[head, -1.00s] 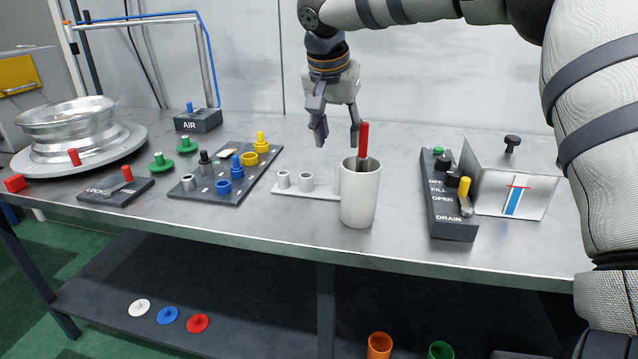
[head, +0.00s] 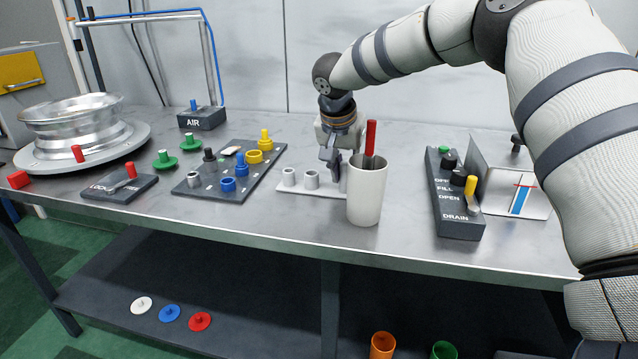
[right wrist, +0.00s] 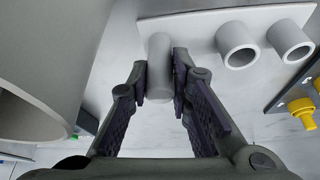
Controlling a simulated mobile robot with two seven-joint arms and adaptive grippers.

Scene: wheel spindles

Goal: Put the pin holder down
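The pin holder (head: 299,189) is a white plate with short upright hollow tubes, lying on the metal bench left of a white cup. In the right wrist view its plate (right wrist: 195,28) carries two open tubes in a row and a third tube (right wrist: 160,68) between my fingers. My right gripper (head: 340,166) is low at the holder's right end, partly hidden behind the cup in the head view. Its fingers (right wrist: 160,80) close in on both sides of the third tube and appear to touch it. My left gripper is not in view.
The white cup (head: 366,200) with a red-handled tool (head: 370,138) stands close in front of the gripper. A dark board (head: 232,172) with coloured pegs lies to the left. A dark control box (head: 452,205) stands to the right. Bare bench lies between cup and box.

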